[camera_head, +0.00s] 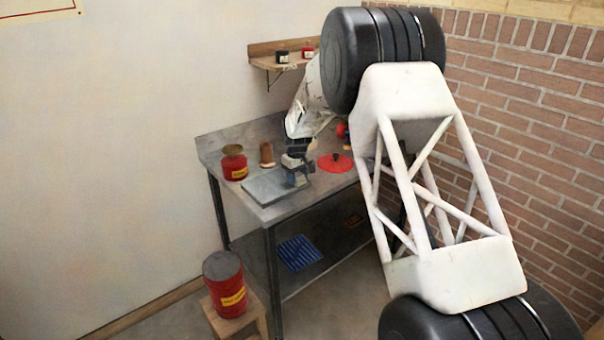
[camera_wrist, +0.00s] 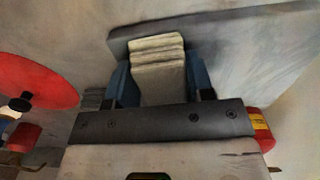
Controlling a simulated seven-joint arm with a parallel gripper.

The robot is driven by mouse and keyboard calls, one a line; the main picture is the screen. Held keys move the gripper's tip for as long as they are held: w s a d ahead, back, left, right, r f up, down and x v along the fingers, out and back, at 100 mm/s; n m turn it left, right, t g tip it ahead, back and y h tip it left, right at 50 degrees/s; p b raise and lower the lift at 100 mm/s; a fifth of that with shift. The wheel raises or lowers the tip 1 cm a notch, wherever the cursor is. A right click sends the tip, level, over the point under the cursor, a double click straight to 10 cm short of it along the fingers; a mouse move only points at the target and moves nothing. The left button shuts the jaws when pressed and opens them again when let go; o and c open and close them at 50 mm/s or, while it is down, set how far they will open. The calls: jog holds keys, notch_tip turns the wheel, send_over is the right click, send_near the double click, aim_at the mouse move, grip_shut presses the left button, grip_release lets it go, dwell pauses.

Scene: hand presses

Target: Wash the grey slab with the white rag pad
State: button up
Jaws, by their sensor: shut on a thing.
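The grey slab (camera_head: 265,188) lies flat on the metal bench near its front left corner. It also shows in the wrist view (camera_wrist: 225,32) as a wide grey plate. My gripper (camera_head: 297,178) is at the slab's right end, pointing down. In the wrist view its blue fingers (camera_wrist: 159,78) are shut on the off-white, layered rag pad (camera_wrist: 157,62). The pad's far end overlaps the slab in that view. I cannot tell whether it touches the slab.
On the bench (camera_head: 283,211) stand a red can (camera_head: 234,164) and a brown upright piece (camera_head: 266,154) behind the slab. A red disc with a black knob (camera_head: 335,163) is to the right. A red drum (camera_head: 226,285) stands on a stool in front.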

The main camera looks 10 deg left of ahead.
aim_at(285, 188)
jog(key=shift+s+a, duration=2.05)
jog(key=shift+w+d, duration=3.15)
notch_tip(285, 188, up, 8)
